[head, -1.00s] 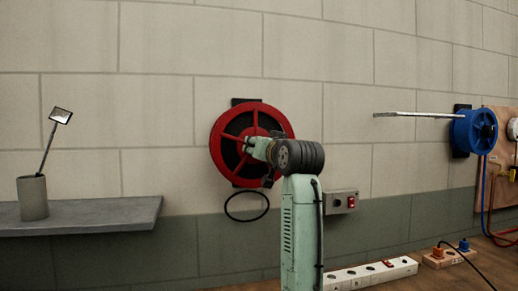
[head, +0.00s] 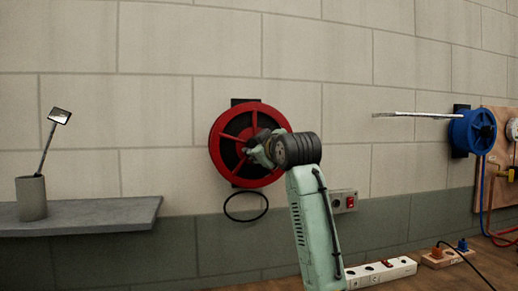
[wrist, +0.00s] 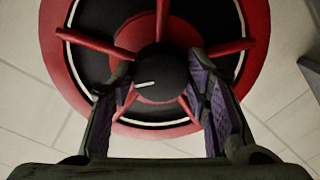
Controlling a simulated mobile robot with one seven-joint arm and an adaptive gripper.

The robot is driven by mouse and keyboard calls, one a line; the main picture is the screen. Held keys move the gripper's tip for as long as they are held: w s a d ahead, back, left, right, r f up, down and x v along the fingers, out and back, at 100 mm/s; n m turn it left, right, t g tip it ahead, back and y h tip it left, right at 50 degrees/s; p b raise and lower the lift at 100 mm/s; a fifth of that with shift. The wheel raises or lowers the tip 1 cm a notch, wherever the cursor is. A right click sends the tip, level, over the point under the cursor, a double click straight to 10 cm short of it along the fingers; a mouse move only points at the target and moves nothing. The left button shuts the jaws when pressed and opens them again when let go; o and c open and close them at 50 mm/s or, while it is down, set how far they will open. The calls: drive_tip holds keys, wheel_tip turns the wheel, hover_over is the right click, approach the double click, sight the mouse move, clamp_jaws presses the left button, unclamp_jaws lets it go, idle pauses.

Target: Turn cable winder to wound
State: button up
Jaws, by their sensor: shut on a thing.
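The cable winder, a red spoked reel (head: 217,143) with a dark drum, is mounted on the wall at the middle of the head view. It also fills the top of the wrist view (wrist: 255,20). A round black knob (wrist: 162,72) with a short white mark sits at its centre; the mark points left in the wrist view. My gripper (head: 260,152) is at the reel's centre, its fingers (wrist: 160,80) on either side of the knob and shut on it. My wrist hides the reel's right side in the head view.
A black cable loop (head: 246,207) hangs below the reel. A grey shelf (head: 100,213) with a cup (head: 31,198) and mirror stick is at left. A switch box (head: 343,200), power strip (head: 380,273) and blue reel (head: 462,132) are at right.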

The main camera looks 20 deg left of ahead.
drive_tip(key=shift+n+h, duration=0.3)
drive_tip(key=shift+n, duration=3.4)
drive_tip(key=o, duration=1.2)
drive_tip(key=shift+r, duration=0.1)
drive_tip(key=v, duration=1.2)
